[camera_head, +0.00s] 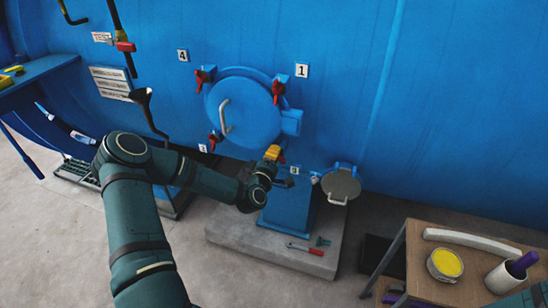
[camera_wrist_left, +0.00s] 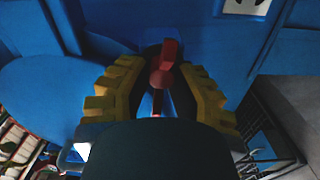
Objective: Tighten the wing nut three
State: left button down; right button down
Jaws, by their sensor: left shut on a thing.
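A round blue autoclave door (camera_head: 243,112) with a pale curved handle has red wing nuts around its rim: upper left (camera_head: 203,78), upper right (camera_head: 278,91) and lower left (camera_head: 214,138). The labels by the upper two read 4 and 1; the lower labels are too small to read surely. My left gripper (camera_head: 273,153) is at the door's lower right, shut on the red wing nut there (camera_head: 281,159), which it partly hides. In the left wrist view its yellow fingers (camera_wrist_left: 157,98) stand on either side of that red wing nut (camera_wrist_left: 162,77). My right gripper is out of view.
A blue pedestal (camera_head: 288,208) stands below the door on a concrete block, where a red-handled tool (camera_head: 305,248) lies. A small round hatch (camera_head: 341,184) is to the right. A brown table (camera_head: 420,283) with a yellow-topped tin (camera_head: 445,264) stands lower right.

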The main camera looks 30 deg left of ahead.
pick_arm(q)
jog(key=m, duration=0.2)
jog(key=m+b, duration=0.1)
jog(key=shift+w+r+m+b, duration=0.1)
jog(key=shift+r+m+b, duration=0.1)
jog(key=shift+m+b, duration=0.15)
jog(key=m+b, duration=0.1)
jog(key=m, duration=0.2)
jog(key=shift+b, duration=0.35)
jog(key=m+b, duration=0.1)
jog(key=m, duration=0.1)
jog(key=m+b, duration=0.2)
jog(key=shift+d+r+m, duration=0.15)
jog(key=shift+d+m, duration=0.05)
jog(key=shift+m, duration=0.05)
jog(key=shift+d+r+m+b, duration=0.1)
jog(key=shift+m+b, duration=0.45)
jog(key=shift+m, duration=1.85)
jog(key=c, duration=0.8)
grip_release()
